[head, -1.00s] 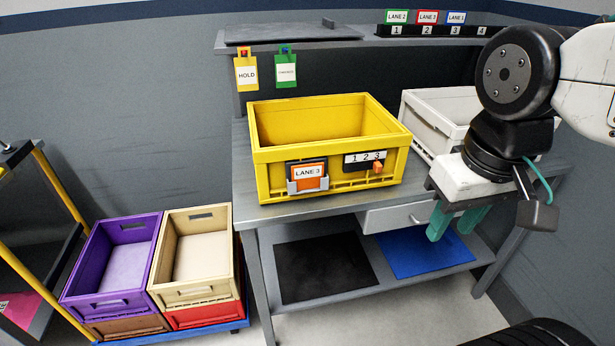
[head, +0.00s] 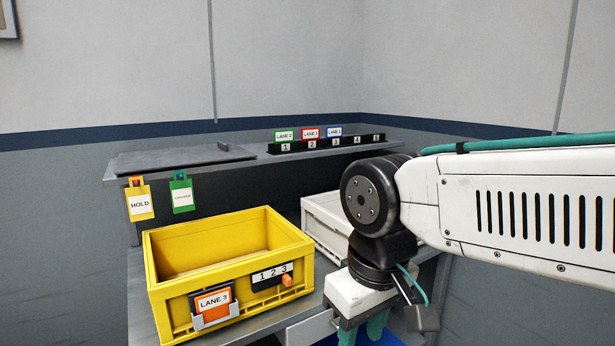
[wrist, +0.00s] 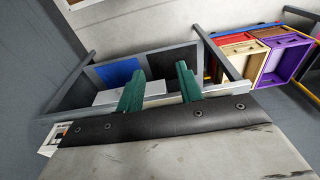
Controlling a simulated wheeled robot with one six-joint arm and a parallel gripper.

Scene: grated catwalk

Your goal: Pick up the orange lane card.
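The orange lane card (head: 212,302), marked LANE 3, sits in a holder on the front of the yellow crate (head: 165,318). The crate stands on the grey workbench (head: 141,318). My gripper (head: 362,332) hangs to the right of the card and apart from it, near the bench's front, with its fingertips cut off by the frame's bottom edge. In the wrist view my gripper (wrist: 158,82) has its two green fingers spread wide with nothing between them. The card does not show in the wrist view.
A white crate (head: 325,228) stands behind my gripper. HOLD (head: 140,203) and green (head: 182,195) tags hang from the upper shelf (head: 190,160). Green, red and blue lane cards stand in a numbered rack (head: 325,143). Purple (wrist: 288,58) and tan (wrist: 268,66) crates stand beside the bench.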

